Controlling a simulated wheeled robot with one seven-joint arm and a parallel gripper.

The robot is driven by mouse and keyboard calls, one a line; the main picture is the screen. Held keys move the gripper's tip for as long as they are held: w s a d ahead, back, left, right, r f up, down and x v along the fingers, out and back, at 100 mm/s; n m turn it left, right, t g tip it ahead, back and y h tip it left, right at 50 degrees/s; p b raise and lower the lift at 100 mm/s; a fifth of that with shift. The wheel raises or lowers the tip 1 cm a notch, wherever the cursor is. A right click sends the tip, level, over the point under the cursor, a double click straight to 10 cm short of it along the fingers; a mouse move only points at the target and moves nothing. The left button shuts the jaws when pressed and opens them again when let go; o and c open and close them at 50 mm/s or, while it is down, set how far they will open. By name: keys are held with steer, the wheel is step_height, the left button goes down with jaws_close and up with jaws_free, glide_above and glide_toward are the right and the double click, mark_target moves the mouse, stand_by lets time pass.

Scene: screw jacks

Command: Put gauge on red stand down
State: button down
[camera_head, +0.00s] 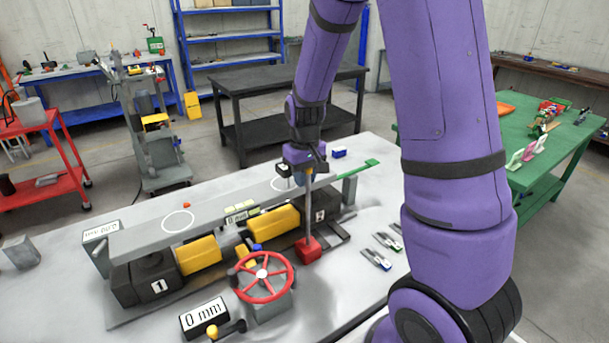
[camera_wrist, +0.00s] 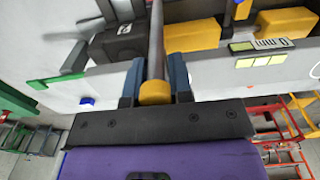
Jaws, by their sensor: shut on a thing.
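The gauge stand has a red block base (camera_head: 308,249) and an upright grey post (camera_head: 308,215). It is beside the "2" end of the screw jack rig (camera_head: 190,254), in front of its long grey beam. My gripper (camera_head: 307,172) is shut on the upper post, above the beam. In the wrist view the post (camera_wrist: 156,45) with its yellow end (camera_wrist: 155,92) runs between the two blue-grey fingers (camera_wrist: 155,78). The base looks at or just above the tabletop; I cannot tell whether it touches. The gauge's own face is not clear.
A red handwheel (camera_head: 263,276) and a "0 mm" display (camera_head: 204,318) stand in front of the rig. Small blue-and-grey parts (camera_head: 376,259) lie to the right. A green lever (camera_head: 358,170) sticks out at the beam's right end.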

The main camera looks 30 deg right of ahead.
steer(key=c, duration=1)
jaws_free()
step_height(320, 180, up, 11)
steer(key=shift+s+a+r+t, duration=1)
steer(key=shift+s+r, duration=1.1)
steer(key=shift+s, duration=1.85)
steer(key=shift+s+a+r+t, duration=1)
steer(key=shift+s+r, duration=1.1)
steer(key=shift+s, duration=1.9)
steer(key=shift+s+a+r+t, duration=0.6)
steer(key=shift+s+a+r, duration=1.1)
steer(key=shift+s, duration=2.25)
steer(key=shift+d+r, duration=0.4)
